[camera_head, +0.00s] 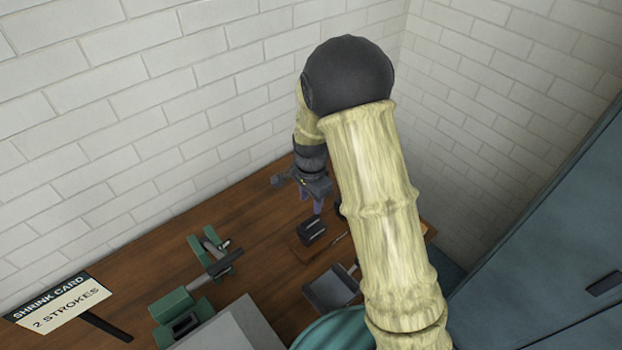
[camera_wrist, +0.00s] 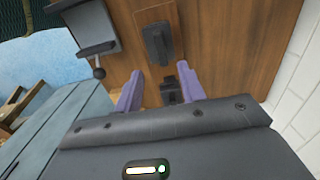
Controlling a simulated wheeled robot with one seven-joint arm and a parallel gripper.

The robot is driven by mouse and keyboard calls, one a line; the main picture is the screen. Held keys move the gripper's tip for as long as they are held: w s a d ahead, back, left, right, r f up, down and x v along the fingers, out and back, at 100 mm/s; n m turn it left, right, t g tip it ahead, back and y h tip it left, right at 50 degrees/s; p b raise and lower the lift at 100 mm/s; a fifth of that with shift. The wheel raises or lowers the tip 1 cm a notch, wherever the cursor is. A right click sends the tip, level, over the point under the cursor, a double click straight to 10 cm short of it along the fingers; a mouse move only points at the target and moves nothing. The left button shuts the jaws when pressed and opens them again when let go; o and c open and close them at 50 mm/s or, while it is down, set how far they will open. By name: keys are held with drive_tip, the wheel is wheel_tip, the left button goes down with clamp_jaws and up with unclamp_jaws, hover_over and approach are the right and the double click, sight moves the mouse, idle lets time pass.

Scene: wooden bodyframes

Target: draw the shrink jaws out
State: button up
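My gripper (camera_head: 317,205) hangs over the wooden bench at the back, its purple fingers pointing down. In the wrist view my gripper (camera_wrist: 160,85) is open, with its fingers apart. A small dark block (camera_wrist: 170,92) shows between them; I cannot tell whether they touch it. A larger black block (camera_wrist: 157,43) sits just beyond the fingertips on a wooden board (camera_wrist: 155,14). In the head view a black block (camera_head: 312,230) lies on the board (camera_head: 300,248), just below the gripper. No label shows which block is the shrink jaws.
A green machine (camera_head: 180,312) with a dark bar stands to the left. A sign (camera_head: 62,302) reads "SHRINK CARD 2 STROKES". A dark grey metal piece (camera_head: 330,290) is close in front of the board; it also shows in the wrist view (camera_wrist: 85,25). White brick walls close the back.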

wheel_tip(320, 180, up, 8)
drive_tip(key=b, duration=0.1)
drive_tip(key=shift+r, duration=0.25)
drive_tip(key=shift+w, duration=0.1)
idle(0.9)
drive_tip(key=s+d+r+n+t, duration=0.1)
drive_tip(key=s+d+n, duration=0.4)
drive_tip(key=s, duration=0.2)
drive_tip(key=s+d+r+n+t, duration=0.1)
drive_tip(key=s+d+n, duration=0.4)
drive_tip(key=s, duration=0.3)
drive_tip(key=shift+s+d+n+t, duration=0.2)
drive_tip(key=shift+n+t, duration=0.1)
drive_tip(key=shift+n, duration=0.3)
